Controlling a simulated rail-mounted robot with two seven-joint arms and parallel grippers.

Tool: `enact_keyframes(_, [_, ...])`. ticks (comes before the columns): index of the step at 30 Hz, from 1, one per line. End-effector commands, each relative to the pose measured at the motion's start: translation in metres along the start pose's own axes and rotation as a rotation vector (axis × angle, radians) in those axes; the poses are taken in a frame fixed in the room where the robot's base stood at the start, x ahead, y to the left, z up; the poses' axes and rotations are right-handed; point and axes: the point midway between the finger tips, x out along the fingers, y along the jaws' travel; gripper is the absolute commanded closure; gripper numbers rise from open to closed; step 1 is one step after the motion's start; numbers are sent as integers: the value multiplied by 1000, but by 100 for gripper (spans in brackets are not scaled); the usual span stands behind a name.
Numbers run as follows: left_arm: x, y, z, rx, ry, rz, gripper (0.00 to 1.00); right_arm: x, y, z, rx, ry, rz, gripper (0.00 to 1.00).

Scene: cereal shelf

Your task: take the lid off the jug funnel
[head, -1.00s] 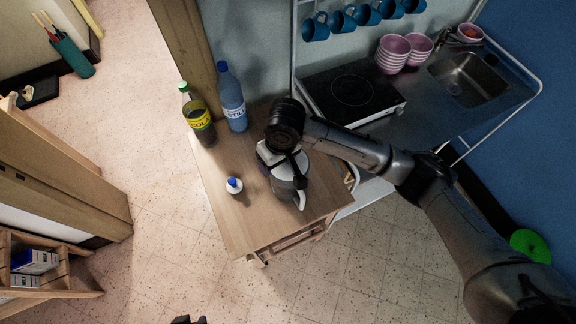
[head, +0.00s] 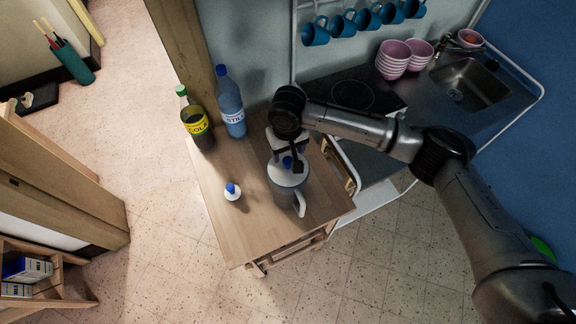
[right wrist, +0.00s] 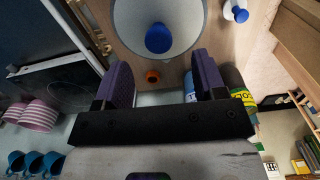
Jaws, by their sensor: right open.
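The jug (head: 286,194) stands upright on the wooden table with its handle toward the front. Its pale round top, the lid or funnel, has a blue knob (head: 287,162) in the middle. In the right wrist view the pale round top (right wrist: 183,20) and blue knob (right wrist: 158,38) lie just beyond the fingertips. My right gripper (head: 286,152) is at the back of the jug top and partly covers it. In the right wrist view the gripper (right wrist: 163,68) is open, with nothing between its purple fingers. The join between lid and funnel cannot be made out. My left gripper is out of view.
A cola bottle (head: 196,122) and a blue water bottle (head: 232,108) stand at the table's back left. A small white bottle with a blue cap (head: 232,193) stands left of the jug. The table's front left is clear.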

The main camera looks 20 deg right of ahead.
Motion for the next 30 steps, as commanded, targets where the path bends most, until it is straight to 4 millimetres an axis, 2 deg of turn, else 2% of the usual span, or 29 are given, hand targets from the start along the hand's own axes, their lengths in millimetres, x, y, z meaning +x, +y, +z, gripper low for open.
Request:
enact_keyframes(8, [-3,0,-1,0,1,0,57,15,0,0,-1,-1,1,36])
enact_keyframes(18, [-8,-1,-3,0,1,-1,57,55,2,-1,-1,-1,2,36])
enact_keyframes(28, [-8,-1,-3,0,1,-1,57,60,2,-1,-2,1,0,36])
enact_keyframes(30, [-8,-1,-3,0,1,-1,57,60,2,-1,-2,1,1,41])
